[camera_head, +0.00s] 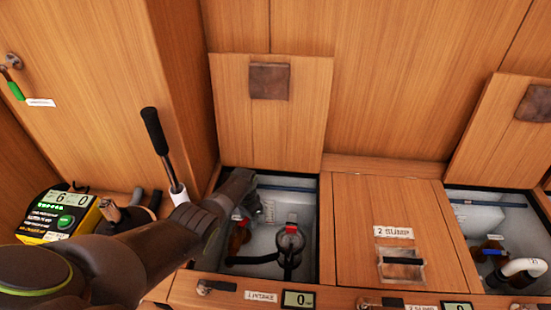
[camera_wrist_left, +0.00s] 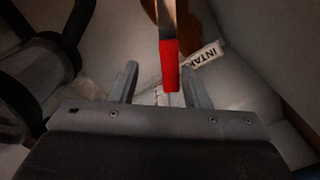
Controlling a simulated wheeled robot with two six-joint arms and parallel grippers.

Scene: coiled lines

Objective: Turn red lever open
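The red lever handle (camera_wrist_left: 169,66) shows in the left wrist view, on a grey metal arm, with a tag reading "INTA..." beside it. My left gripper (camera_wrist_left: 160,82) is open, its two grey fingers on either side of the red handle as seen, with gaps on both sides. I cannot tell how deep the handle sits between them. In the head view my left arm reaches down into the open left bay (camera_head: 303,262), and its wrist hides part of the bay. Small red patches show there, but I cannot tell which is the lever. My right gripper is not in view.
In the bay stands a dark fitting with a clear dome (camera_head: 289,240) and black hoses. A closed hatch labelled "2 SUMP" (camera_head: 360,222) lies to the right. An upright black-handled lever (camera_head: 154,131) and a yellow meter (camera_head: 53,216) are at left.

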